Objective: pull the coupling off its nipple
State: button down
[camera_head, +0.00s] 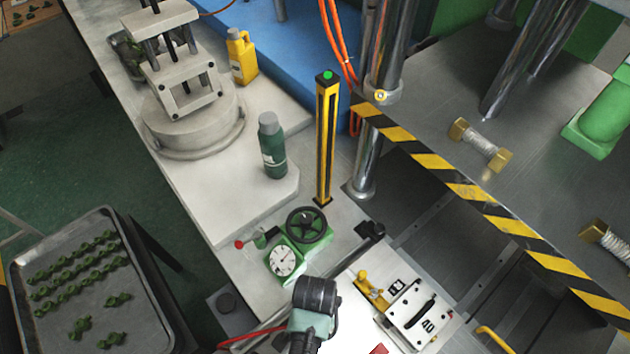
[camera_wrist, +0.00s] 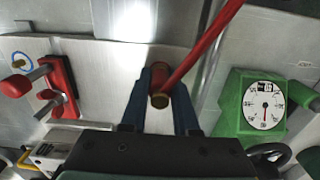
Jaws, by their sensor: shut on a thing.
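A red hose (camera_wrist: 207,45) runs from the coupling up to the right. No nipple can be made out at the coupling, so I cannot tell whether it is seated or free. In the head view my wrist is at the bottom middle, and the fingers and coupling are hidden. The red hose (camera_head: 252,337) shows left of my wrist there.
A red bracket (camera_wrist: 64,85) with two red-ended metal pins stands left of my gripper. A green dial gauge (camera_wrist: 264,106) is close on the right; it also shows in the head view (camera_head: 283,261), beside a black handwheel (camera_head: 307,225). A yellow-black post (camera_head: 326,140) stands behind.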

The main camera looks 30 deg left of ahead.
jog(key=shift+r, duration=0.15)
jog(key=shift+r+p, duration=2.9)
jog(key=shift+p, duration=0.45)
